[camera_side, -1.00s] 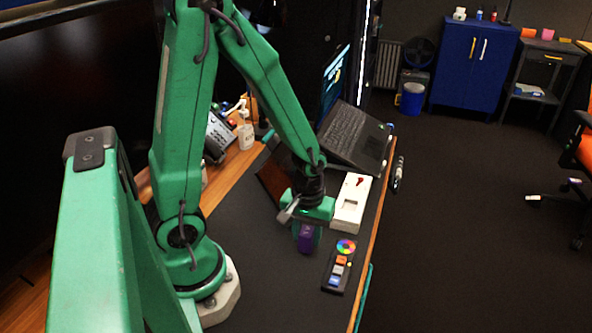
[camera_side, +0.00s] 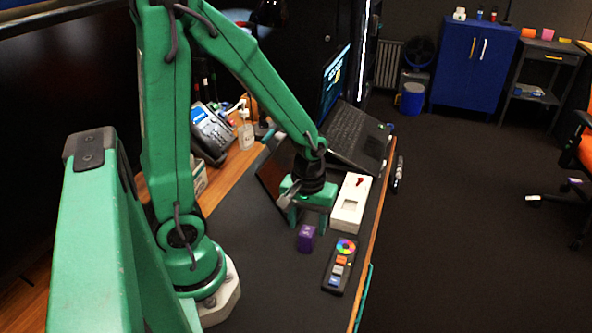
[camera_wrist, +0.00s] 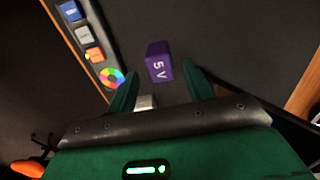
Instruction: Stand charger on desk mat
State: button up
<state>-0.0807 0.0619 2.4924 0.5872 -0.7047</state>
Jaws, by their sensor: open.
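The charger (camera_side: 306,238) is a small purple block marked "5 V" and rests on the dark desk mat (camera_side: 265,265). In the wrist view the charger (camera_wrist: 158,62) lies just ahead of the fingertips, between their lines, with its lettering facing the camera. Whether it stands on its end or lies on a side is hard to tell. My gripper (camera_side: 308,219) is open and empty, just behind the charger in the side view. In the wrist view the fingers of my gripper (camera_wrist: 158,78) are spread wide, with a gap to the charger.
A dark control panel (camera_side: 340,266) with a colour wheel and several buttons lies right of the charger. A white box (camera_side: 351,203) with a red part stands by my gripper, near the desk's right edge. A laptop (camera_side: 352,140) is behind. The mat's front left is clear.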

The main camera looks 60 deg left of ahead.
notch_tip(320, 180, up, 9)
jog(key=shift+f, duration=0.2)
dwell(0.3)
dwell(0.5)
notch_tip(320, 180, up, 10)
jog(key=m+t, duration=0.6)
jog(key=m, duration=0.3)
send_over(307, 231)
jog(key=s+d, duration=0.2)
jog(key=s, duration=0.2)
jog(key=shift+w+r, duration=0.15)
jog(key=shift+r, duration=0.05)
